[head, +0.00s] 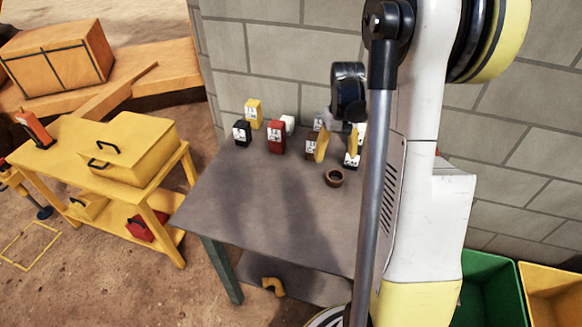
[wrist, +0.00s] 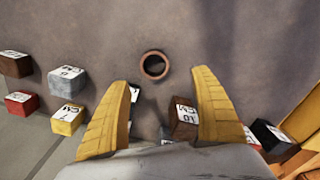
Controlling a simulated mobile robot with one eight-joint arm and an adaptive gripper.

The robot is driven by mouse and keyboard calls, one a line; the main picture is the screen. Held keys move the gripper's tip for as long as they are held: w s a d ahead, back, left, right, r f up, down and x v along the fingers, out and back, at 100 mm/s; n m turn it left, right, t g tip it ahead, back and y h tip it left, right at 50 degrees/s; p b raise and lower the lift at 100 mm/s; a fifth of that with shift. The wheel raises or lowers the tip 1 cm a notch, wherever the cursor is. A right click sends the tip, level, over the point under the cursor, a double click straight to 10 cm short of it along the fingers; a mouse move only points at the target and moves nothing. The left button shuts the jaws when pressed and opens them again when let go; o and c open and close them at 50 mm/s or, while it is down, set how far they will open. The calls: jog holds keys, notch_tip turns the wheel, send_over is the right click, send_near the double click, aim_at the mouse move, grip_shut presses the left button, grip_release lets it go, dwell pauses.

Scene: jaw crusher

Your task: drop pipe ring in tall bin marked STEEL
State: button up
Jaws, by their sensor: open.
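The pipe ring, a small brown ring (head: 334,178), lies flat on the grey table with its hole facing up. In the wrist view the ring (wrist: 154,64) is just beyond the fingertips, roughly between their lines. My gripper (head: 337,152) is open and empty above the table, its two yellow fingers (wrist: 162,80) apart on either side of the gap. A green bin (head: 487,292) and a yellow bin (head: 551,292) stand at the lower right, partly cut off. I can read no STEEL mark on them.
The grey table (head: 235,195) carries several small labelled blocks near the wall, including a red one (head: 276,136) and a yellow one (head: 253,113), some close to my fingers. Its front left is clear. A yellow bench (head: 70,150) stands at left. An orange elbow (head: 273,286) lies on the lower shelf.

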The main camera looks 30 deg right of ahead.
jog(key=b, duration=0.2)
send_over(335, 177)
jog(key=s+a, duration=0.2)
jog(key=f, duration=0.5)
jog(key=shift+w, duration=0.2)
jog(key=f, duration=0.2)
jog(key=f+b, duration=0.1)
jog(key=f, duration=0.1)
jog(key=f+b, duration=0.1)
jog(key=f, duration=0.1)
jog(key=shift+w+d, duration=0.1)
jog(key=shift+d, duration=0.2)
jog(key=shift+r, duration=0.15)
jog(key=c, duration=1.4)
